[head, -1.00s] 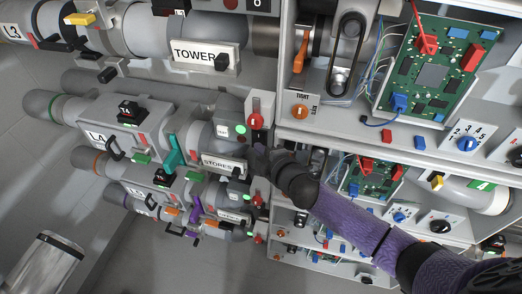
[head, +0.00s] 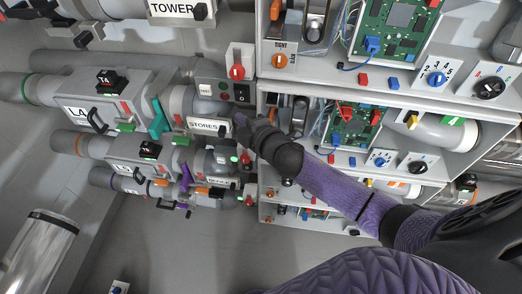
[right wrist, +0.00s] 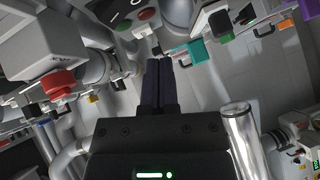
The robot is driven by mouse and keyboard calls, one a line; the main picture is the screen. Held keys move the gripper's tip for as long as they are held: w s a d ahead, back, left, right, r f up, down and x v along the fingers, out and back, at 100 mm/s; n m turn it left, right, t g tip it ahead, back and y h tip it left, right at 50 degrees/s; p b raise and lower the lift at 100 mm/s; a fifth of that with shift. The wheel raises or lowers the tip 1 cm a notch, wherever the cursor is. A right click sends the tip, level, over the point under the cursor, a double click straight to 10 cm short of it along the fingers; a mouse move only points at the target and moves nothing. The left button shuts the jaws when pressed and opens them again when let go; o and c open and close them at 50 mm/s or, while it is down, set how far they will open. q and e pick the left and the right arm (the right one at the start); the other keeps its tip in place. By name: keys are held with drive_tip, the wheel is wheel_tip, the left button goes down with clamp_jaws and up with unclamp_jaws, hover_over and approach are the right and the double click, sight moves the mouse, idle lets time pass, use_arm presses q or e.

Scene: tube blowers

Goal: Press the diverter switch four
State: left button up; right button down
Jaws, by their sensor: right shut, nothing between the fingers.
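The L4 unit (head: 140,92) is a grey pipe assembly at the left in the head view. I cannot read a number on this switch. My right gripper (head: 239,121) is shut and empty, just below the box and right of the STORES plate; contact cannot be told. Its closed fingers (right wrist: 159,62) show in the right wrist view, apart from the panel with the green and red parts. My left gripper is not in view.
A red rotary knob (head: 237,72) stands close above my right gripper. A teal lever (head: 160,117) is to its left. A similar box with a lit green lamp (head: 234,158) is below. Shelves with circuit boards (head: 388,28) fill the right. Open floor (head: 160,240) lies below.

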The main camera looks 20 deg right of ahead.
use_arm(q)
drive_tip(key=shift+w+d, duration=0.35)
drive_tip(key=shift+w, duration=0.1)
use_arm(e)
drive_tip(key=f+v, duration=0.1)
drive_tip(key=v, duration=0.7)
drive_tip(key=shift+s+d+f, duration=0.35)
drive_tip(key=shift+d+f, duration=0.1)
drive_tip(key=shift+f, duration=0.05)
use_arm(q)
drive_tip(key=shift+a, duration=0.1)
